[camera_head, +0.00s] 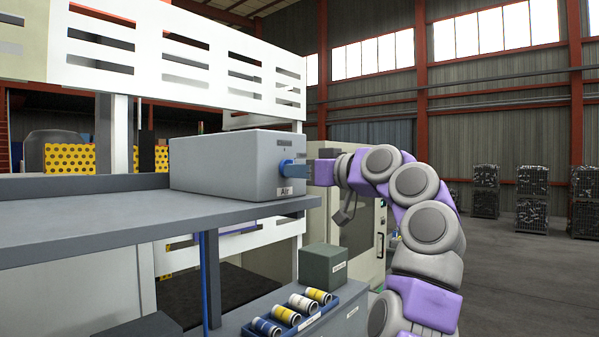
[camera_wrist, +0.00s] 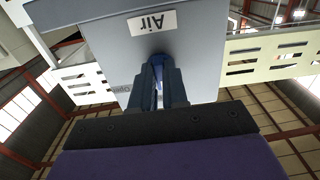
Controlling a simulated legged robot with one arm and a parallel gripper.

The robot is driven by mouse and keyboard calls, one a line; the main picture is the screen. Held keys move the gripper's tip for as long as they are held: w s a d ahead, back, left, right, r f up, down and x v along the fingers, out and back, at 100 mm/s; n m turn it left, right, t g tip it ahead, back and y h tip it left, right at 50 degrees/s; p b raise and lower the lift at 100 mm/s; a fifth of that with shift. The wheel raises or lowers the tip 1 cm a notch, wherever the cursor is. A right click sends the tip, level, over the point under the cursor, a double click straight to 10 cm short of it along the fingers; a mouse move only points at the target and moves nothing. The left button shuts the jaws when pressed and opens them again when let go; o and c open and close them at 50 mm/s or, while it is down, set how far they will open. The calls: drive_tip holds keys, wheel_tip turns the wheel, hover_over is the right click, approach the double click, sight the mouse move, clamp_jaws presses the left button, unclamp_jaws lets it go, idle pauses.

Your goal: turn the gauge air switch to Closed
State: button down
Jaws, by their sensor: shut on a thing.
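The gauge air switch is a blue handle (camera_head: 288,166) on the end face of a grey box (camera_head: 218,165) in the head view. A white "Air" label (camera_head: 286,191) is below it. In the wrist view the "Air" label (camera_wrist: 152,23) appears upside down, and small lettering left of the fingers seems to read "Open". My gripper (camera_wrist: 159,82) is shut on the blue handle, with its fingers either side of it. They hide most of the handle, so its exact angle is hard to tell.
The box stands on a grey shelf (camera_head: 120,204). Below are a blue tray (camera_head: 313,323) with several cylinders and a dark green box (camera_head: 323,264). White slotted panels (camera_head: 190,55) rise behind. Open floor lies to the right, with stacked cages (camera_head: 486,190) farther off.

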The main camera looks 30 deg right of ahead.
drive_tip(key=c, duration=1.1)
unclamp_jaws()
drive_tip(key=shift+w+d+f, duration=0.1)
drive_tip(key=shift+w+d, duration=0.05)
drive_tip(key=shift+c, duration=0.2)
drive_tip(key=shift+s, duration=0.2)
drive_tip(key=b+v, duration=0.2)
drive_tip(key=v, duration=1.5)
drive_tip(key=shift+d, duration=0.25)
drive_tip(key=shift+w+a+f, duration=0.1)
